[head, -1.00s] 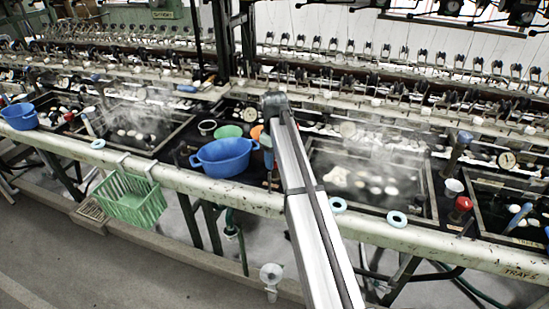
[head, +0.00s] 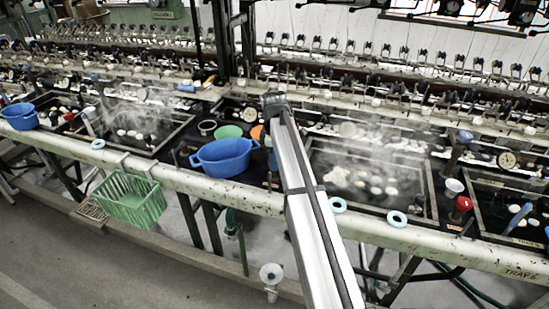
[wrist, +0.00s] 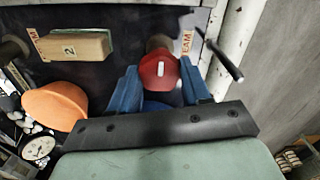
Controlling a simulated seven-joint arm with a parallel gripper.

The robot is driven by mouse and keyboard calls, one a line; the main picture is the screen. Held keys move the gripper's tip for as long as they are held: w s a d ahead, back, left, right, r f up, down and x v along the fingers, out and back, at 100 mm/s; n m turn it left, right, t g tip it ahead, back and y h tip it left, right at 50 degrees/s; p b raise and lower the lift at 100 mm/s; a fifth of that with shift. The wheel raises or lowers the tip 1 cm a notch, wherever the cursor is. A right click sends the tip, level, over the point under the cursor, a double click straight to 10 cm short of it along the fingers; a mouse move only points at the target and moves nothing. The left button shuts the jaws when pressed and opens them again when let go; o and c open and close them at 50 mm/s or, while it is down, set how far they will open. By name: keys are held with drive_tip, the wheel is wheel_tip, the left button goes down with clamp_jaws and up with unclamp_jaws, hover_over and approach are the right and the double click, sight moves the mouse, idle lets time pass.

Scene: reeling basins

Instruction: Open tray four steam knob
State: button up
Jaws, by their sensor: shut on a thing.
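In the wrist view a red round knob (wrist: 151,76) with a short white mark sits between the blue fingers of my gripper (wrist: 160,90). The fingers are shut on its sides, and the white mark runs up and down in the picture. A partly hidden steam label (wrist: 187,45) is beside it on the dark panel. In the head view my arm covers the held knob and most of the gripper. Another red knob (head: 463,204) stands on the panel at the right, clear of my arm. I cannot read a tray number at the held knob.
A dark lever (wrist: 222,52) stands close right. A blue basin (head: 222,158) is left of my arm. Steaming basins lie on both sides.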

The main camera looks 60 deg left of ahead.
drive_tip(key=shift+a, duration=0.1)
drive_tip(key=o, duration=1.1)
drive_tip(key=shift+c, duration=0.2)
drive_tip(key=shift+r, duration=0.1)
wheel_tip(320, 180, up, 14)
drive_tip(key=shift+f, duration=0.2)
